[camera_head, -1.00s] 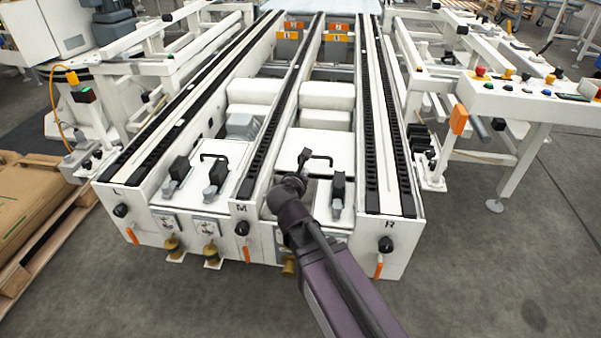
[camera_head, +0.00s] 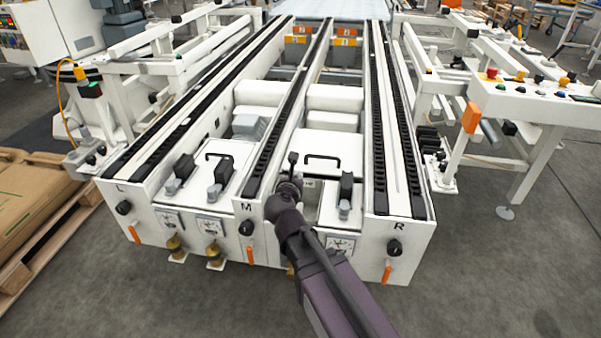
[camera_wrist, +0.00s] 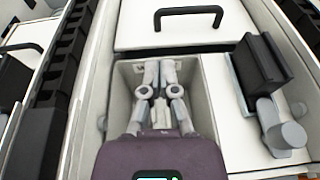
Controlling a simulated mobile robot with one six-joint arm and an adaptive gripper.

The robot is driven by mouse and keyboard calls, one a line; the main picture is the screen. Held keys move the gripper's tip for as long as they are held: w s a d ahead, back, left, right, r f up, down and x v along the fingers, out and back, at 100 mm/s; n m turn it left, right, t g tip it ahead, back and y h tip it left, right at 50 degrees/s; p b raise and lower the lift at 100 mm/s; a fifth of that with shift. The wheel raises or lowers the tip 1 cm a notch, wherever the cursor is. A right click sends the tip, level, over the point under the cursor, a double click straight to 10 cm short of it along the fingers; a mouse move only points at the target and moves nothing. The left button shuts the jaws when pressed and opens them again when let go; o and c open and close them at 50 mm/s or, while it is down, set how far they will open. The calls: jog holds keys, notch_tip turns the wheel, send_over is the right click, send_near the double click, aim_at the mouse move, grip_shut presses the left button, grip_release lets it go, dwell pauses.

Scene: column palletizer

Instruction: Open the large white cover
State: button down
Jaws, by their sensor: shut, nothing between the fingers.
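The white cover (camera_head: 333,148) is a flat panel with a black bar handle (camera_head: 321,157), in the right bay between the rails marked M and R. It lies flat and closed. In the wrist view the cover (camera_wrist: 170,32) and its handle (camera_wrist: 188,14) are at the top. My gripper (camera_wrist: 158,74) is shut and empty, over an open rectangular recess just in front of the cover's near edge. It is apart from the handle. In the head view my gripper (camera_head: 289,184) is by the middle rail; its fingers are hard to make out.
A black block on a grey cylinder (camera_wrist: 262,70) stands right of the recess. The black-toothed middle rail (camera_wrist: 62,80) runs along the left. A similar cover (camera_head: 217,155) lies in the left bay. A control desk (camera_head: 530,95) stands at right; open floor lies in front.

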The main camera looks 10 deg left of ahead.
aim_at(307, 156)
jog(key=b+x, duration=0.3)
jog(key=x, duration=0.8)
jog(key=shift+w+f, duration=0.15)
jog(key=shift+w, duration=0.15)
jog(key=shift+x, duration=0.85)
jog(key=shift+d, duration=0.1)
jog(key=shift+w, duration=0.1)
jog(key=shift+w, duration=0.25)
jog(key=w, duration=1.8)
jog(key=shift+w+d, duration=0.15)
jog(key=shift+d, duration=0.15)
